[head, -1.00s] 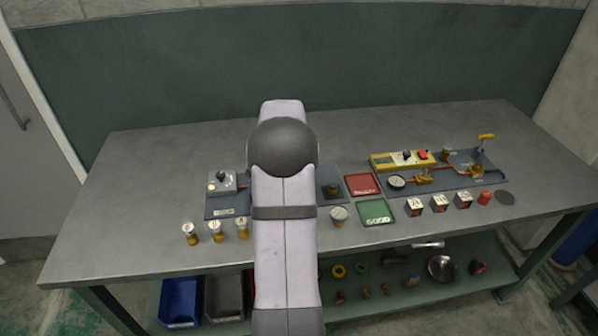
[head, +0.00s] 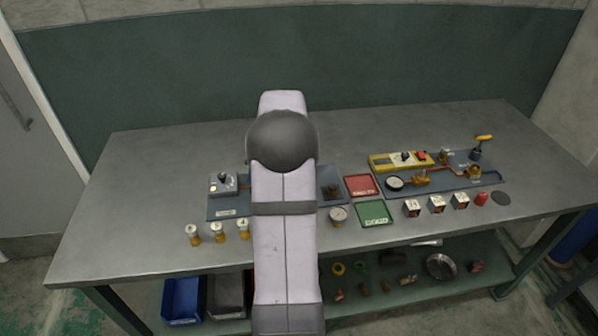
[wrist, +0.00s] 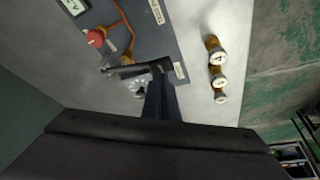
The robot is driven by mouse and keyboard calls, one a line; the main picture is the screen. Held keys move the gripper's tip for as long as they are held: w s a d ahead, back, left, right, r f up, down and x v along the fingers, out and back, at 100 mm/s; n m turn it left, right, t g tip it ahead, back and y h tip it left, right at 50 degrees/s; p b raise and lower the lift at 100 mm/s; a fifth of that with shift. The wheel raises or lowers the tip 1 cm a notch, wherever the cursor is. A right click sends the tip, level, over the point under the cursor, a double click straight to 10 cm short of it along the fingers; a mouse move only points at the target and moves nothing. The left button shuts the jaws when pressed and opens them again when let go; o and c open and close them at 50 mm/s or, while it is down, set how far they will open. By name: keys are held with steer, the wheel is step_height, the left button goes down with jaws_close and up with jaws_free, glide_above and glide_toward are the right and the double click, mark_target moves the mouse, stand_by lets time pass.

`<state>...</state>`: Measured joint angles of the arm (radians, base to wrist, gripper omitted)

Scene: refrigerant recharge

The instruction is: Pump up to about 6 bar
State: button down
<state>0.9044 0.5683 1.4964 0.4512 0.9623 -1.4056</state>
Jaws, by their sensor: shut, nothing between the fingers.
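The pump with a yellow handle (head: 483,138) stands on the blue right-hand board, its handle up. A round white-faced gauge (head: 395,183) lies at the left end of that board; its needle is too small to read. In the head view my arm hides my gripper. In the wrist view my gripper (wrist: 145,75) is shut and empty, over the left board (wrist: 165,45). A numbered white dial (wrist: 139,88) shows just beneath it, partly covered. A red knob (wrist: 95,38) and a small gauge (wrist: 107,50) are beyond it; I cannot tell whether it touches anything.
Brass bottles with white caps (head: 216,232) stand in front of the left board. A red tray (head: 361,185) and a green tray (head: 373,213) lie mid-table, with small labelled boxes (head: 437,204) and a red cylinder (head: 481,199) to their right. The table's back strip is clear.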

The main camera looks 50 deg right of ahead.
stand_by(0.4)
steer(key=shift+f+b, duration=2.05)
steer(key=shift+f, duration=0.3)
steer(key=shift+r+p, duration=1.55)
steer(key=shift+r, duration=0.8)
steer(key=shift+r, duration=0.1)
steer(key=shift+r+p, duration=1.75)
steer(key=shift+r, duration=0.7)
